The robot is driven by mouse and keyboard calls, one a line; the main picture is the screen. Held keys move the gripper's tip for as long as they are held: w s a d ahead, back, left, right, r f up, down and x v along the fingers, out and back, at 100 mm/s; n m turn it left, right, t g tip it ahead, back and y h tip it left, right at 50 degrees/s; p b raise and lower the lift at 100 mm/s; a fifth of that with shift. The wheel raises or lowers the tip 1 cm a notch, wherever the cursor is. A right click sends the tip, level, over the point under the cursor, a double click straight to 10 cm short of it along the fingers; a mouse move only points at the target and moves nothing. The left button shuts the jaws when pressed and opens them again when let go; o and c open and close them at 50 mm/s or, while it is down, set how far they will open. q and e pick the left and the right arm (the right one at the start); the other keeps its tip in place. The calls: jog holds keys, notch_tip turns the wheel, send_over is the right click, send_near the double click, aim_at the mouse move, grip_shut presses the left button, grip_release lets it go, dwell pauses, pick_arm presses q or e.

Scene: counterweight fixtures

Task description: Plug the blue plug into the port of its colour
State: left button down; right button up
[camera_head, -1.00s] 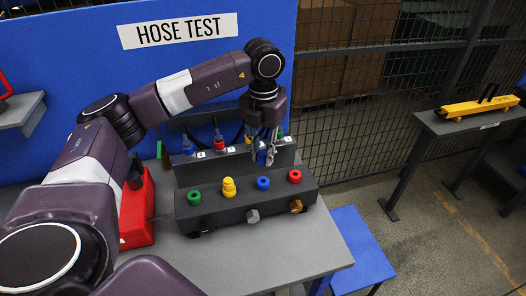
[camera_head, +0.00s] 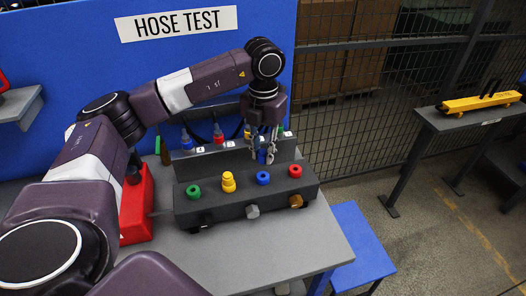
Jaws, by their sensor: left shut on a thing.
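My left gripper (camera_head: 265,152) hangs pointing down over the bench, shut on the blue plug (camera_head: 262,157), which shows between its fingers. The dark port block (camera_head: 225,207) carries a green port (camera_head: 193,192), a yellow port (camera_head: 228,182), a blue port (camera_head: 263,178) and a red port (camera_head: 295,171). In the picture the held plug is just above and behind the blue port, apart from it. The fingers hide part of the plug. My right gripper is not in view.
Behind the block a rack (camera_head: 205,165) has another blue piece (camera_head: 187,140) at left, a red one (camera_head: 218,134), and yellow and green ones partly hidden. A red box (camera_head: 137,210) stands left of the block. Bare grey bench (camera_head: 320,240) lies in front and right.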

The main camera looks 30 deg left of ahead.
aim_at(263, 163)
pick_arm(q)
jog(key=shift+f, duration=0.15)
jog(key=shift+f+b, duration=0.65)
jog(key=shift+f, duration=0.05)
jog(key=shift+f+b, duration=0.45)
jog(key=shift+f, duration=0.2)
jog(key=shift+f, duration=0.15)
jog(key=shift+f+b, duration=0.5)
jog(key=shift+f, duration=0.15)
jog(key=shift+f, duration=0.1)
